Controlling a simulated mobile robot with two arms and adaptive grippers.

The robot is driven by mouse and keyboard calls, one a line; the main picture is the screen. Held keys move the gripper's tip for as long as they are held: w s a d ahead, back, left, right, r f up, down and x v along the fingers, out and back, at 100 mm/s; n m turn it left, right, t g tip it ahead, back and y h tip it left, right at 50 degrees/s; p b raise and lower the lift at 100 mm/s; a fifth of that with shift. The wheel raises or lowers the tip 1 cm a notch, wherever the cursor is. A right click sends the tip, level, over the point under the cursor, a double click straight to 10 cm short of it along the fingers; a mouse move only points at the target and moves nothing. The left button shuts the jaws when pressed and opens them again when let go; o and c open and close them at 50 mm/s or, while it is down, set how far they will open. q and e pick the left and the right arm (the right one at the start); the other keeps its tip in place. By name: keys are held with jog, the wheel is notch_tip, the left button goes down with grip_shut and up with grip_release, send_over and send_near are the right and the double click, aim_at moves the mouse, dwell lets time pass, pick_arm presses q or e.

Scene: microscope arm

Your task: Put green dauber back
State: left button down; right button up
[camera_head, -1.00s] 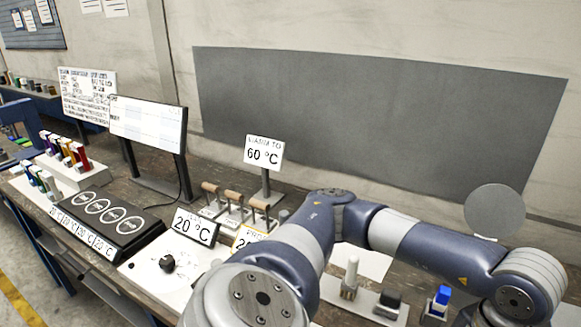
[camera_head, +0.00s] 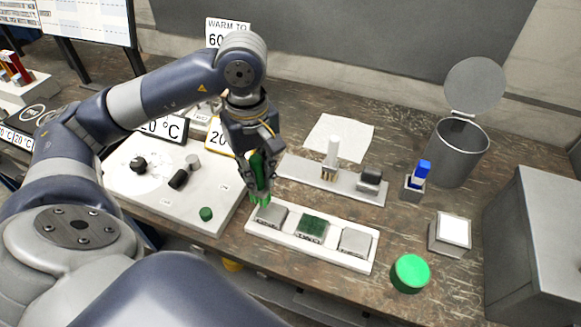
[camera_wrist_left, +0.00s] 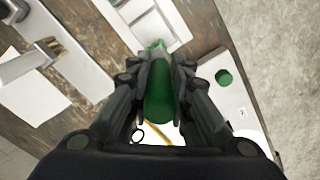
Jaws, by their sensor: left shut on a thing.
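My left gripper (camera_head: 258,178) is shut on the green dauber (camera_head: 260,193) and holds it roughly upright, tip down. The dauber's tip is by the left end of a white tray (camera_head: 329,255) with square pads, one of them green; I cannot tell if it touches. In the left wrist view the green dauber (camera_wrist_left: 160,90) lies between the two fingers (camera_wrist_left: 160,75). A round green spot (camera_head: 206,214), perhaps a holder or cap, is on the white board to the left. It also shows in the left wrist view (camera_wrist_left: 224,77). My right gripper is not in view.
A white board (camera_head: 150,195) with a black knob is left. Behind the tray is a rack (camera_head: 300,172) with a brush and a dark block. A bin (camera_head: 457,150), blue-topped item (camera_head: 420,173), white pad box (camera_head: 453,231) and green round pot (camera_head: 410,272) stand right.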

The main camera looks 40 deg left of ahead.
pick_arm(q)
jog(key=shift+a+n, duration=0.3)
jog(key=shift+n, duration=0.1)
jog(key=shift+w+r, duration=0.2)
jog(key=shift+w, duration=0.15)
jog(key=w+f+p, duration=0.1)
jog(key=w+p, duration=0.1)
jog(key=w, duration=0.3)
jog(key=w+a+f+p, duration=0.1)
jog(key=w+f+p, duration=0.1)
jog(key=w, duration=0.3)
jog(key=w+f+p, duration=0.2)
jog(key=w+p, duration=0.2)
jog(key=w, duration=0.1)
jog(key=shift+a, duration=0.25)
jog(key=shift+w+f, duration=0.1)
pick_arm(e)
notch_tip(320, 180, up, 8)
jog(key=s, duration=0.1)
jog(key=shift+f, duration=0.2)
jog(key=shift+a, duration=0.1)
